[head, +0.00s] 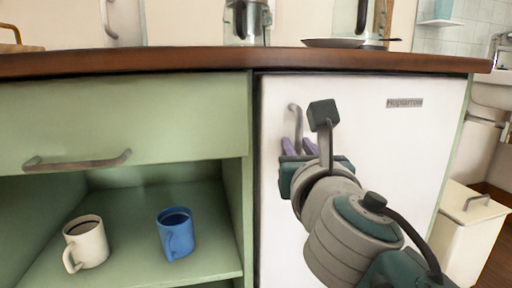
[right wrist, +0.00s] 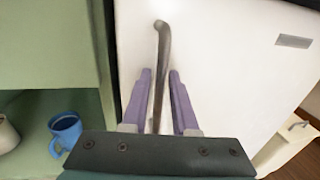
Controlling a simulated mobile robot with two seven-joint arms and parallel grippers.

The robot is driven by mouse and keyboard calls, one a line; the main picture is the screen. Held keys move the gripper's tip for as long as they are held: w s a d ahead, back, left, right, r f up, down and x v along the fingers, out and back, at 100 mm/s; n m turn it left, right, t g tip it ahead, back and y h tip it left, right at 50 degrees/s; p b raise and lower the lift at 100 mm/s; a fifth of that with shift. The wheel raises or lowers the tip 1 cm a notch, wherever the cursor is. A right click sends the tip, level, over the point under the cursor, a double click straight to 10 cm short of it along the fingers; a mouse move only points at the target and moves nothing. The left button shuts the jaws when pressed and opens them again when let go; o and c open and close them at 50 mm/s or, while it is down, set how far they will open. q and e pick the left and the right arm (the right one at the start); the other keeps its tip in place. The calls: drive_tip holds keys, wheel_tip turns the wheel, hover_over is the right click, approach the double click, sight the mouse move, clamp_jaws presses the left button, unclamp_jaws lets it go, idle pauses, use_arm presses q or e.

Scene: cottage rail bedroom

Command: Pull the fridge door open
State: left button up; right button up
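The white fridge door (head: 400,140) is shut under the brown counter, at the right end of the green cabinet. Its grey vertical handle (head: 297,122) is near the door's left edge. My right gripper (head: 298,147) is at the handle, and its purple fingers are apart. In the right wrist view the handle (right wrist: 162,45) runs down between the two fingers of the gripper (right wrist: 160,75), with a gap visible on each side. The handle's lower end is hidden by my gripper. My left gripper is not in view.
An open shelf (head: 130,240) on the left holds a white mug (head: 86,243) and a blue mug (head: 176,234). A cream bin (head: 466,230) stands right of the fridge.

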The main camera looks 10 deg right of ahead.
clamp_jaws()
idle(1.3)
